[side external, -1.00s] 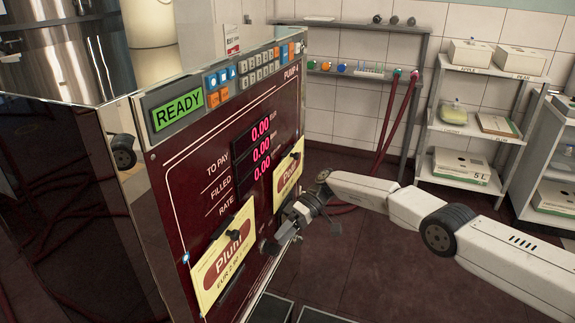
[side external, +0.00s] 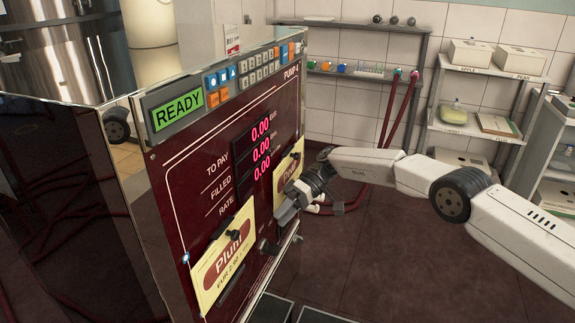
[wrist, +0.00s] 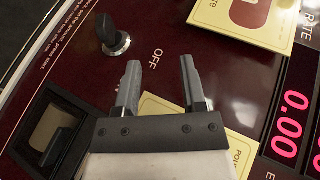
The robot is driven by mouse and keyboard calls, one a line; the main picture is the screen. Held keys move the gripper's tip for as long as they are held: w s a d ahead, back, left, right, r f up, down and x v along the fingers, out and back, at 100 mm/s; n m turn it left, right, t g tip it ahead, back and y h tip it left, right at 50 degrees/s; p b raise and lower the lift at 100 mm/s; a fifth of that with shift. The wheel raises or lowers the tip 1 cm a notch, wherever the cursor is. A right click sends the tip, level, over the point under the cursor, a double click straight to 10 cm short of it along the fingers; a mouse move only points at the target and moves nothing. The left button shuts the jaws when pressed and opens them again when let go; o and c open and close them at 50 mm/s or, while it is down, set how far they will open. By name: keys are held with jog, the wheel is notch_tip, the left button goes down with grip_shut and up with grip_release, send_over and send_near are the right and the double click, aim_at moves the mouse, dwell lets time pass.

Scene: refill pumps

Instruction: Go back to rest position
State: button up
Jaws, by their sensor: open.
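In the side view a dark knob (side external: 268,246) shows below my gripper.
The green READY display (side external: 178,109) is lit and the pink digits (side external: 261,148) read 0.00. Shelves (side external: 480,135) with boxes stand behind my arm. Dark red hoses (side external: 395,120) hang at the back. Floor to the right is open.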

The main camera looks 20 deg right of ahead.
dwell(0.4)
jog(key=s+d+r+m+t+h, duration=0.35)
jog(key=s+d+m+h, duration=0.4)
jog(key=d, duration=0.65)
jog(key=s+d+t+h, duration=0.1)
jog(key=s+d, duration=0.2)
jog(key=s, duration=0.4)
jog(key=s+d+t+h, duration=0.1)
jog(key=s+d+h, duration=0.1)
jog(key=s, duration=0.6)
jog(key=s+d+n+t+h, duration=0.1)
jog(key=s+d, duration=0.3)
jog(key=s, duration=0.4)
jog(key=shift+d+f, duration=0.2)
jog(key=shift+d, duration=0.1)
